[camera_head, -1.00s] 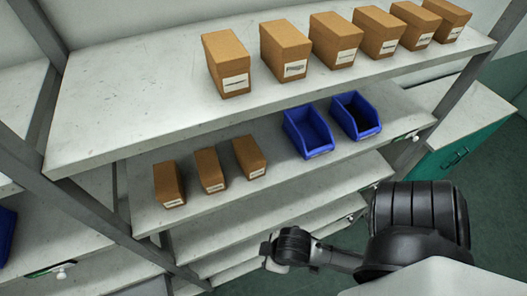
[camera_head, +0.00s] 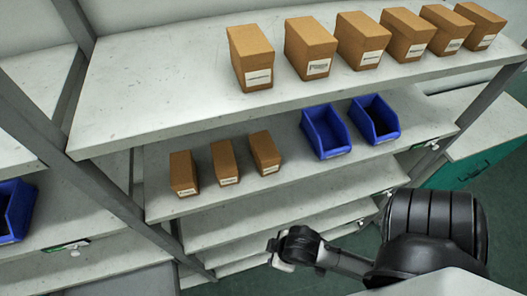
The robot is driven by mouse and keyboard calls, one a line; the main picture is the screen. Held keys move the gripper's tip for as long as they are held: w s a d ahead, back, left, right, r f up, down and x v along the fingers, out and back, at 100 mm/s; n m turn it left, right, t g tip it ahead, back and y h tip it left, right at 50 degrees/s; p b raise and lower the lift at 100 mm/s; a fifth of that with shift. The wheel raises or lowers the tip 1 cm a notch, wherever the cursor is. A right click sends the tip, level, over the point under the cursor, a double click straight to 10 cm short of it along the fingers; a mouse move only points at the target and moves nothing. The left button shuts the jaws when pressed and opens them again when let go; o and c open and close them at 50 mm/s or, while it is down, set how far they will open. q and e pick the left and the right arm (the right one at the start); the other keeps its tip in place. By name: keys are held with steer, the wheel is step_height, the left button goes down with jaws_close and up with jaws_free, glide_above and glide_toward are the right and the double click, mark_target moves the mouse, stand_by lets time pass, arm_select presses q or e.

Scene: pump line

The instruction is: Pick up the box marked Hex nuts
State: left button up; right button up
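Several brown boxes with white labels stand in a row on the upper shelf, from the leftmost box (camera_head: 251,56) to the rightmost box (camera_head: 482,24). Three smaller brown boxes stand on the shelf below: left (camera_head: 183,172), middle (camera_head: 224,161) and right (camera_head: 264,151). The label print is too small to read, so I cannot tell which box is marked Hex nuts. My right gripper (camera_head: 277,254) is in front of the lower shelves, below the small boxes and apart from them. Its fingers are too unclear to tell open from shut. My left gripper is out of view.
Two blue bins (camera_head: 326,132) (camera_head: 375,120) stand right of the small boxes. Another blue bin (camera_head: 17,212) is at the left edge. Grey rack posts (camera_head: 95,190) frame the shelves. The upper shelf's left part (camera_head: 150,85) is bare.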

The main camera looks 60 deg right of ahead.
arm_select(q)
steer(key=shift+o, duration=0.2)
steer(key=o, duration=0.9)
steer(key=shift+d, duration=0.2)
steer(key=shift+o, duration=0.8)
